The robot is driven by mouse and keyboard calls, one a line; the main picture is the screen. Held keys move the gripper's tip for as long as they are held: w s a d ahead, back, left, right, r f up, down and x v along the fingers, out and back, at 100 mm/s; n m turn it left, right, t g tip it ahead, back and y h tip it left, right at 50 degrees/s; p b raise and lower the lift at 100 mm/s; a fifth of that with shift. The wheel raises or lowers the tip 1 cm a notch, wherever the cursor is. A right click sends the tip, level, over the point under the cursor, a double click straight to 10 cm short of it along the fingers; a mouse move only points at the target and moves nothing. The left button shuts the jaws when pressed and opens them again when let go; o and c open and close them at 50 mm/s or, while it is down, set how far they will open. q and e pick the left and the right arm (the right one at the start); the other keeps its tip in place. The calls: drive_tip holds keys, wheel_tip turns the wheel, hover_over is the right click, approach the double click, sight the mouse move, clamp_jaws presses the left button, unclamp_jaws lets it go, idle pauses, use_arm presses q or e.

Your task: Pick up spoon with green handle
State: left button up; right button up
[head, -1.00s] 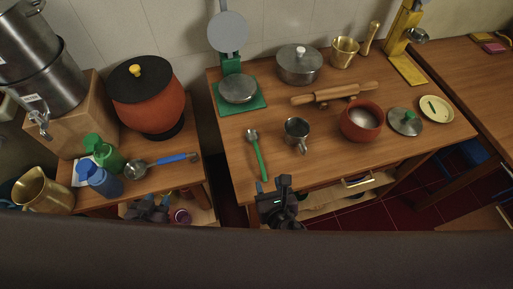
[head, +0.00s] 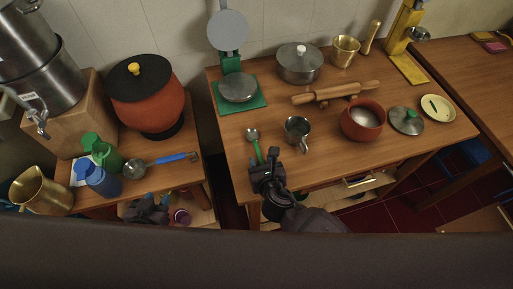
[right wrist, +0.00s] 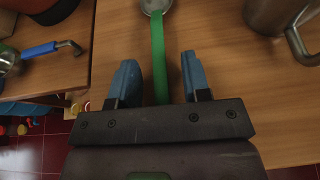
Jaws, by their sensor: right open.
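The spoon with the green handle (head: 253,136) lies on the right-hand wooden table, bowl toward the wall. In the right wrist view its green handle (right wrist: 159,58) runs down between the two blue fingertips of my right gripper (right wrist: 163,78). My right gripper (head: 265,168) is open above the handle's near end and hides part of it in the head view. I cannot tell whether the fingers touch it. My left gripper (head: 147,208) is low at the left table's front edge, partly cut off, and its jaws are unclear.
A metal cup (head: 296,130) stands just right of the spoon. A green scale (head: 240,91) is behind it, and a red pot (head: 361,119) is further right. On the left table a blue-handled ladle (head: 160,164) lies near green and blue bottles.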

clamp_jaws()
drive_tip(key=shift+r, duration=0.15)
